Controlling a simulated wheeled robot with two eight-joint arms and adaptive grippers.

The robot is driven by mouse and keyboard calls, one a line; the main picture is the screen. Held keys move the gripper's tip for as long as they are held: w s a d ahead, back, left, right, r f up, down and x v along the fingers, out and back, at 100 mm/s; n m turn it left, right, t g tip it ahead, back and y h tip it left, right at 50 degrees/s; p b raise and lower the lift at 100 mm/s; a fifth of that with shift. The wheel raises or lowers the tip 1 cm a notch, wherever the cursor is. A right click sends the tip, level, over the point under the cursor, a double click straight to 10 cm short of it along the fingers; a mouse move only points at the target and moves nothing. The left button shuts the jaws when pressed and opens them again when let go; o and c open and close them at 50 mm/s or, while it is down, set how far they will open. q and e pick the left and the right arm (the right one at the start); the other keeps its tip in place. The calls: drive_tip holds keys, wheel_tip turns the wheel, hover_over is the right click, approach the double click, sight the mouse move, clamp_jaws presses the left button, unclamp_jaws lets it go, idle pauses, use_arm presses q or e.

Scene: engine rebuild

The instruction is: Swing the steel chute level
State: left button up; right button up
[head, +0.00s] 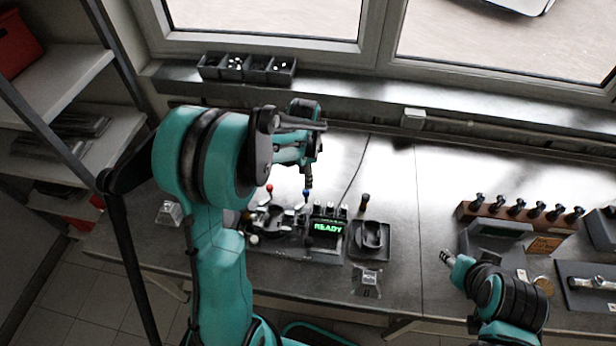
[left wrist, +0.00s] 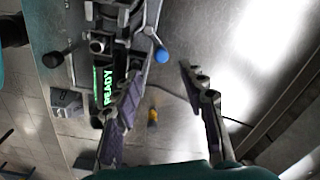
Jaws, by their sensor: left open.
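A dark fixture (head: 270,222) stands on the bench with a red-knobbed lever (head: 269,188), a blue-knobbed lever (head: 306,192) and a green READY display (head: 328,227). In the left wrist view the blue knob (left wrist: 162,55) lies just beyond and between my fingertips, and a black-knobbed lever (left wrist: 54,60) is at the left. I cannot single out the steel chute with certainty. My left gripper (head: 308,182) is above the blue knob; its fingers (left wrist: 163,75) are spread and empty in the wrist view. My right gripper (head: 447,257) is low at the right, its jaws unclear.
A black tray (head: 384,254) with a dark part sits right of the display. Small metal holders are at the bench's front edge (head: 366,283). A wooden rack (head: 470,211) with several dark pegs stands at the right.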

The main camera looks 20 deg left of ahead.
use_arm(q)
drive_tip(key=shift+w+a+f+m, duration=0.1)
drive_tip(key=shift+w+f+m, duration=0.2)
drive_tip(key=shift+f, duration=0.15)
wheel_tip(320, 180, down, 7)
drive_tip(key=shift+s+f+b, duration=0.1)
drive_tip(key=shift+f+b, duration=0.1)
drive_tip(key=shift+b, duration=0.1)
clamp_jaws()
